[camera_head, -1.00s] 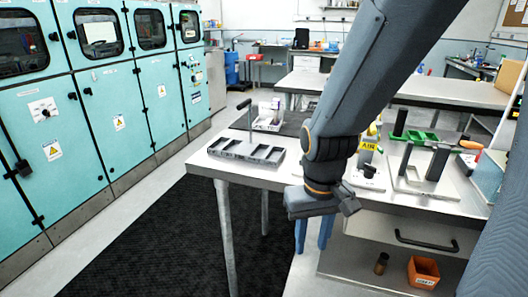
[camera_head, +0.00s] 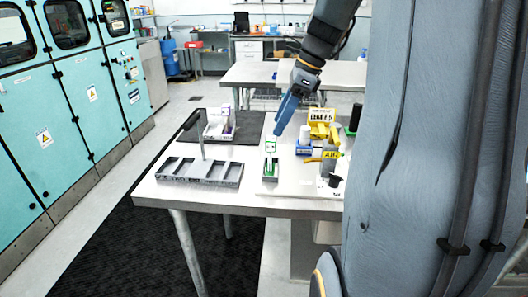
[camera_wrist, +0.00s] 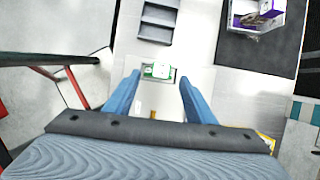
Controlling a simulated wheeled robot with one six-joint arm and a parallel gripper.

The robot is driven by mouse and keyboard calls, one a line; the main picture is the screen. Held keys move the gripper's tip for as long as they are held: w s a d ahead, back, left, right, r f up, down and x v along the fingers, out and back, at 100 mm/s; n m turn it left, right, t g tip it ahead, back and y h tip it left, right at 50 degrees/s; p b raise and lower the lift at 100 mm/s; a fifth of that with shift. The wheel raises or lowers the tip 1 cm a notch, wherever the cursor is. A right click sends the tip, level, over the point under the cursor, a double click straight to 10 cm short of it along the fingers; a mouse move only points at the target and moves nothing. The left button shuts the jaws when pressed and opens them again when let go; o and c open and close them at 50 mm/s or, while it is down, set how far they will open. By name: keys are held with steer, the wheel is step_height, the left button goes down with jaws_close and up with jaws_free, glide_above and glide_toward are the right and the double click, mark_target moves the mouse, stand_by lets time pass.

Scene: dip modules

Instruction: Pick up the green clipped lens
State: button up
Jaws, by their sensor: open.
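The green clipped lens (camera_head: 270,146) looks like a small white piece with green edging. It stands upright in a small dark holder with green in it (camera_head: 270,175) on the metal table. My gripper (camera_head: 280,131) points down with its blue fingers just above and to the right of the lens in the head view. In the wrist view, the green and white lens (camera_wrist: 157,71) sits between the tips of my open fingers (camera_wrist: 159,78). I cannot tell whether either finger touches it.
A grey slotted tray (camera_head: 200,171) lies to the left on the table. A white bin (camera_head: 219,124) stands on a dark mat behind it. Yellow and blue items (camera_head: 320,122) and a fixture crowd the right side close to my gripper.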

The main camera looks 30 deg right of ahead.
mark_target(272, 138)
steer(key=shift+p+x, duration=0.9)
steer(key=shift+x, duration=2.75)
steer(key=shift+w, duration=0.1)
jaws_close()
